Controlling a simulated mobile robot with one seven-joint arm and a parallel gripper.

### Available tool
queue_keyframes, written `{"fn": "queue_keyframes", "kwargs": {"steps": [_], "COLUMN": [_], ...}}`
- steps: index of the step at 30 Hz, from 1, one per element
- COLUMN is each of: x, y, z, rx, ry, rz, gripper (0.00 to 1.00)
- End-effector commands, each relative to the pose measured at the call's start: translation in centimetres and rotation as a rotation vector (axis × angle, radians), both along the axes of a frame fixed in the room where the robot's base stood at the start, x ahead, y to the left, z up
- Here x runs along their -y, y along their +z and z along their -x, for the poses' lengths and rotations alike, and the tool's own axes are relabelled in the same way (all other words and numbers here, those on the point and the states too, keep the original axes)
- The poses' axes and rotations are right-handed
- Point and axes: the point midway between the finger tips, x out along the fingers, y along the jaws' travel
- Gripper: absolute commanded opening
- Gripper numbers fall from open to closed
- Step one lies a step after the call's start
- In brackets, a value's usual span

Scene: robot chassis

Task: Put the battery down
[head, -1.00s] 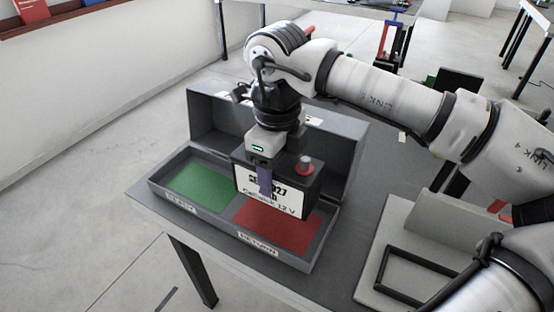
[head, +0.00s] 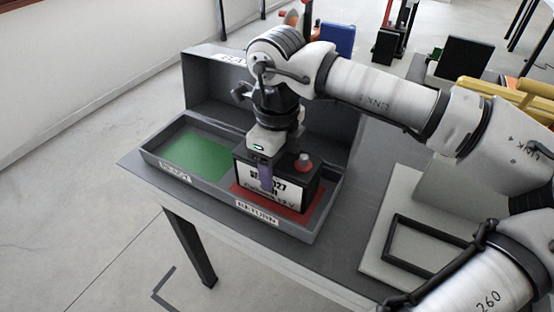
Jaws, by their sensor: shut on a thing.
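The battery (head: 272,188) is a black box with a white front label and a red cap on top. It is upright inside the right part of the grey tray (head: 222,204), over the red pad (head: 318,208) marked RETURN. Its base looks at or very near the pad; I cannot tell whether it touches. The green pad (head: 196,157), in the part marked READY, is empty.
The tray's raised grey back panel (head: 212,85) stands behind my gripper. A pale board with a black frame (head: 425,245) lies to the right on the table. The table's front edge (head: 200,228) is close to the tray.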

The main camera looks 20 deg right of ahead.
Motion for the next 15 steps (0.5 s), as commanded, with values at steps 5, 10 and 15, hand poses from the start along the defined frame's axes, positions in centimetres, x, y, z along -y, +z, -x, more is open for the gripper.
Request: {"fn": "queue_keyframes", "kwargs": {"steps": [5, 10, 15], "x": [0.00, -0.01, -0.01], "y": [0.12, -0.20, -0.20], "z": [-0.08, -0.01, -0.01], "rx": [0.004, 0.000, 0.000], "ry": [0.000, 0.000, 0.000], "rz": [0.000, 0.000, 0.000], "gripper": [0.00, 0.67, 0.81]}}
